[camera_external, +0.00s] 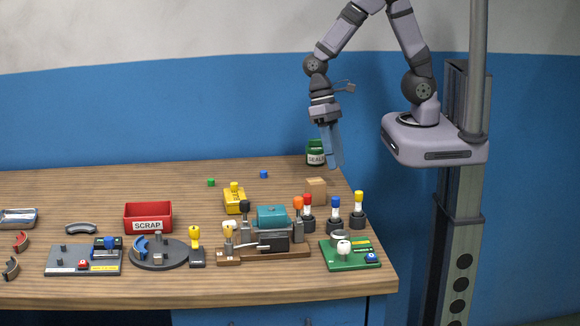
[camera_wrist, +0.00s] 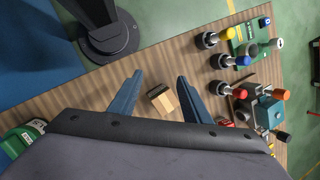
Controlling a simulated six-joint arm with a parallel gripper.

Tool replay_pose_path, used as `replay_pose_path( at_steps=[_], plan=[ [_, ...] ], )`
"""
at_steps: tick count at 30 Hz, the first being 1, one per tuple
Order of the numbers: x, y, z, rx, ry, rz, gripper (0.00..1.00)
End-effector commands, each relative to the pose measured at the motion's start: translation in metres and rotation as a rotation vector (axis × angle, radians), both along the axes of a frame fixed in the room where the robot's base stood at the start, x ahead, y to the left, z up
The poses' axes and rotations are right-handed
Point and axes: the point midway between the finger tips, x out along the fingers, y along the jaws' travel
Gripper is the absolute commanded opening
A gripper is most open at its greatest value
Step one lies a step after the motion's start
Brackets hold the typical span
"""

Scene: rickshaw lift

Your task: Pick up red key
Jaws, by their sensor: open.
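The red key (camera_external: 307,200) has a red top and stands upright in a black round holder at the right part of the table. It is behind the green board and next to the orange-topped post. The blue key (camera_external: 336,203) and the yellow key (camera_external: 358,198) stand upright to its right in similar holders. My gripper (camera_external: 336,162) is open and empty, pointing down above the table's back right corner, apart from the keys. In the wrist view my open fingers (camera_wrist: 160,75) have a cardboard-coloured block (camera_wrist: 162,98) below and between them, and the key holders lie to their right.
A green tub (camera_external: 316,153) stands at the back edge and the tan block (camera_external: 316,187) behind the red key. A teal-topped fixture (camera_external: 272,217) is close on the left, a green board (camera_external: 350,254) in front. The back middle of the table is mostly clear.

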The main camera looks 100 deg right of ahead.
Motion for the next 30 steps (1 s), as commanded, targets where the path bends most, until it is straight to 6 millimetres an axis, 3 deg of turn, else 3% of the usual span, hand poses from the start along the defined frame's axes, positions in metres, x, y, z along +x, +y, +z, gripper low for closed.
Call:
replay_pose_path(
  at_steps=[1,9,18,24,30],
  plan=[
    [0.011,0.011,-0.011,0.052,0.052,-0.089,0.44],
    [0.081,0.063,-0.037,0.336,0.284,-0.531,0.44],
    [0.168,0.085,-0.065,0.637,0.492,-0.925,0.44],
    [0.195,0.084,-0.072,0.733,0.546,-1.033,0.44],
    [0.2,0.085,-0.072,0.749,0.554,-1.05,0.44]
  ],
)
